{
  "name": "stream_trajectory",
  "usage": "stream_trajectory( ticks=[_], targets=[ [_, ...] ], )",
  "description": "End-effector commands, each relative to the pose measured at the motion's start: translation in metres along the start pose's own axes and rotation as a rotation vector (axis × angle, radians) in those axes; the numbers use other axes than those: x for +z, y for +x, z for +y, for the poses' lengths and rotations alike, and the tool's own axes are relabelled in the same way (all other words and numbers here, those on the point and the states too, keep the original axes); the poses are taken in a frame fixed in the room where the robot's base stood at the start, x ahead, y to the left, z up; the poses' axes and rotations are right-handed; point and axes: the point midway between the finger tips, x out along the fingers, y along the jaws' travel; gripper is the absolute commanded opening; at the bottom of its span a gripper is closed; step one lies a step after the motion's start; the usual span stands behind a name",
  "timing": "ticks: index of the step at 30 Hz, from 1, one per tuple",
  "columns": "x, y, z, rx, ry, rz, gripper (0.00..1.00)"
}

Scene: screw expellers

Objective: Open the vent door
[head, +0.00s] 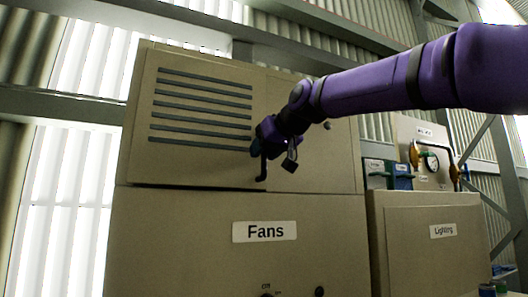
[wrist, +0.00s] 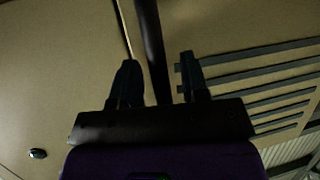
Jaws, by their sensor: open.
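The vent door (head: 195,125) is a beige panel with several dark horizontal slats, high on the cabinet marked Fans. It looks closed, with a dark line along its bottom edge. A dark bar handle (head: 262,170) stands at the door's right side, partly hidden by my gripper (head: 268,142). In the wrist view, my gripper (wrist: 158,72) is open, and the dark handle bar (wrist: 150,40) runs between its two fingers, with visible space on both sides. The slatted vent door (wrist: 255,85) is to the right there. Contact with the handle cannot be told.
The lower Fans panel (head: 190,245) has a label and a switch. A small round knob (head: 327,125) sits on the panel right of the handle. A Lighting cabinet (head: 425,245) and a gauge with pipes (head: 431,162) stand to the right.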

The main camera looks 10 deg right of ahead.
Motion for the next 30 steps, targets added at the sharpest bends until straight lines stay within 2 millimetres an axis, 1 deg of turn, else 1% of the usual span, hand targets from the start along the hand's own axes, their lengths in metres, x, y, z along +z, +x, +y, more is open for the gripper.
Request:
stream_trajectory(
  ticks=[10,11,12,14,15,16,25,30],
  targets=[
    [0.0,0.003,0.0,0.0,-0.001,0.001,0.41],
    [0.0,0.003,0.0,0.0,-0.001,0.001,0.34],
    [0.0,0.003,0.0,0.0,0.0,0.001,0.25],
    [0.0,0.003,0.0,0.0,-0.001,0.001,0.11],
    [0.0,0.003,0.0,0.0,-0.001,0.001,0.02],
    [0.0,0.003,0.0,0.0,-0.001,0.001,0.0],
    [0.001,0.001,-0.001,0.009,0.001,0.0,0.0],
    [0.005,-0.011,-0.006,0.045,0.015,0.002,0.0]
  ],
)
